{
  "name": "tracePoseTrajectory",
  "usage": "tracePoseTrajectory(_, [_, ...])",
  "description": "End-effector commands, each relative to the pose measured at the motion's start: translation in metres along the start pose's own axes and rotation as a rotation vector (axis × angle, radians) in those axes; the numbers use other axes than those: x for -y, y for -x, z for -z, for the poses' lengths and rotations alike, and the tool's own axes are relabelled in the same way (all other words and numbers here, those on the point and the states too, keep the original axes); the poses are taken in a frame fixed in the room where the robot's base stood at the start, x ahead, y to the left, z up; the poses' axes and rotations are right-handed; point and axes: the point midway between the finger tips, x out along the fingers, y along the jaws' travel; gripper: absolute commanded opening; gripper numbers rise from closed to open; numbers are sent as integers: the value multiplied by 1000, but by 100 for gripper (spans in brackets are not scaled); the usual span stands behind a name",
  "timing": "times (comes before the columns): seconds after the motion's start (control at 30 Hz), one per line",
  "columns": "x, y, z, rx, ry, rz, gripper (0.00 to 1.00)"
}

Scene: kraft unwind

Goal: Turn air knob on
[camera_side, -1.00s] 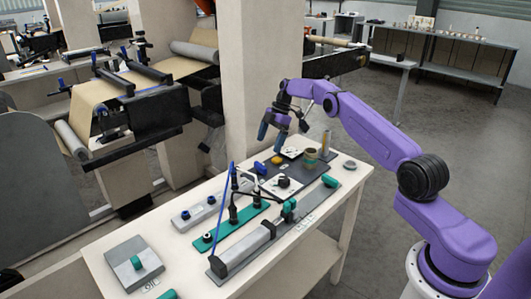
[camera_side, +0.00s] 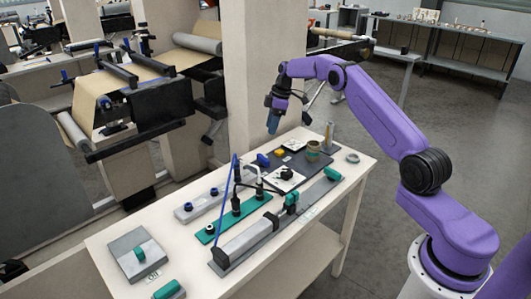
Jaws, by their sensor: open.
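My gripper (camera_side: 272,126) has blue fingertips and hangs pointing down above the far end of the white table (camera_side: 112,238). It is open, holds nothing and is apart from the table; its fingers overlap in this view. A black knob (camera_side: 287,173) sits on a white square plate at the far half of the table, below and right of my gripper. I cannot read which control is marked air.
A blue part (camera_side: 263,160) and a yellow button (camera_side: 280,153) lie near the black knob. An upright post (camera_side: 328,136) and a round cup-like part (camera_side: 313,151) stand behind it. A blue rod (camera_side: 236,175) rises mid-table. A beige column (camera_side: 262,60) stands behind.

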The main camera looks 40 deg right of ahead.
Motion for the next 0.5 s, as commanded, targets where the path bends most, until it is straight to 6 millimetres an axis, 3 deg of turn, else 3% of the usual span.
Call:
tracePoseTrajectory(0.23, [22, 14, 8, 35, -414, -161, 45])
tracePoseTrajectory(0.5, [58, 28, 11, -44, -801, -318, 45])
